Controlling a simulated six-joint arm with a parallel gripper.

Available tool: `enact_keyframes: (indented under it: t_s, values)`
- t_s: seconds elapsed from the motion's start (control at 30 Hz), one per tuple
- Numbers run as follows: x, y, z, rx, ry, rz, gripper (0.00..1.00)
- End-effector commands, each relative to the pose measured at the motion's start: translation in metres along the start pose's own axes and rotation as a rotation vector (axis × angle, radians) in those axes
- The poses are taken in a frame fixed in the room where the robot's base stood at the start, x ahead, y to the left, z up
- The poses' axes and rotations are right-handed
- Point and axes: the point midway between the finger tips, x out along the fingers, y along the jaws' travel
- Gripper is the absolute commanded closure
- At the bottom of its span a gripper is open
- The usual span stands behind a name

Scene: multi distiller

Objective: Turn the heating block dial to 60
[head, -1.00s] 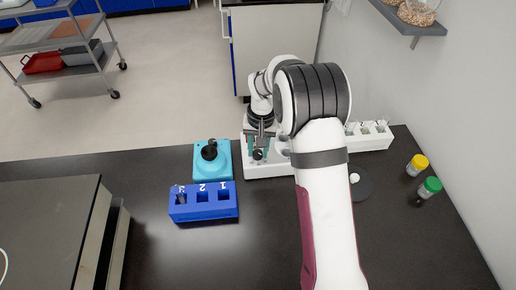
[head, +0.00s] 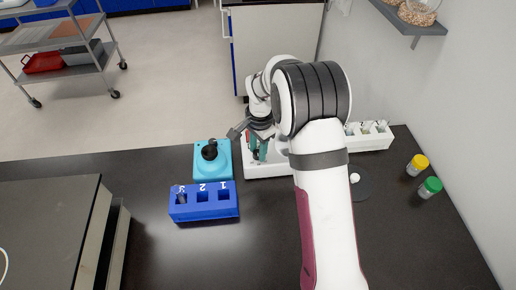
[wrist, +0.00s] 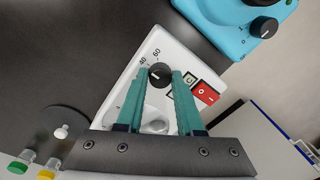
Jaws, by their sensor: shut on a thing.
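The white heating block (head: 270,170) stands at the back of the bench, partly hidden by my arm in the head view. In the wrist view the heating block (wrist: 185,55) shows printed marks 40 and 60 beside its black round dial (wrist: 160,74). A white pointer line shows on the dial; its exact reading is hard to tell. My gripper (wrist: 161,78) has its two teal fingers on either side of the dial, shut on it. In the head view my gripper (head: 257,150) is tilted over the block's left part.
A red rocker switch (wrist: 206,92) sits close to the dial. A turquoise mixer (head: 212,166) stands just left of the block, with a blue numbered rack (head: 203,204) in front. Yellow-capped (head: 420,161) and green-capped (head: 432,185) jars stand at the right.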

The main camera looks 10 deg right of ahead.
Motion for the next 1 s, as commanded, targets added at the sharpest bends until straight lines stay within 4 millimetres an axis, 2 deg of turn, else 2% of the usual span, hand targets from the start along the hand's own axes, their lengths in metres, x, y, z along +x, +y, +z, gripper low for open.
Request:
enact_keyframes:
  t_s: [0.6, 1.0]
  values:
    - [0.0000, -0.0013, 0.0004, 0.542, 0.030, -0.003, 1.00]
    - [0.0000, -0.0016, 0.0006, 0.733, 0.039, -0.002, 1.00]
